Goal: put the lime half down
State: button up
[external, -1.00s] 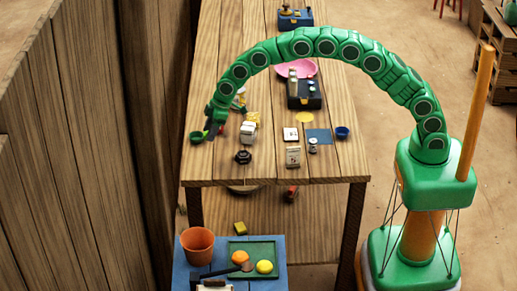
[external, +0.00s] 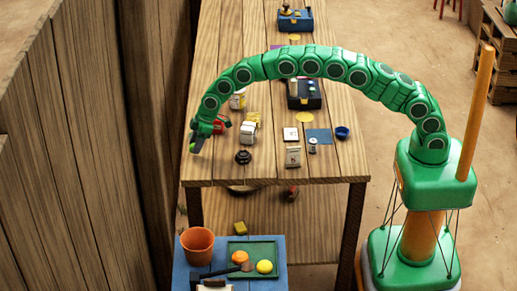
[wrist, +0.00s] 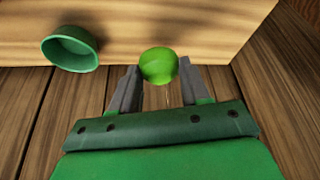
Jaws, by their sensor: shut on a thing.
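The lime half (wrist: 158,66) is a bright green rounded piece between the fingertips of my gripper (wrist: 160,88) in the wrist view. My gripper is shut on it. The bowl is hidden behind my arm in the external view.
A blue cloth (external: 319,136) and a blue bowl (external: 342,133) lie farther right. A wooden wall (external: 90,150) runs along the left.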

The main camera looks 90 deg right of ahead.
jog(key=shift+w+f, duration=0.1)
jog(key=shift+f, duration=1.55)
jog(key=shift+f, duration=0.1)
jog(key=o, duration=1.1)
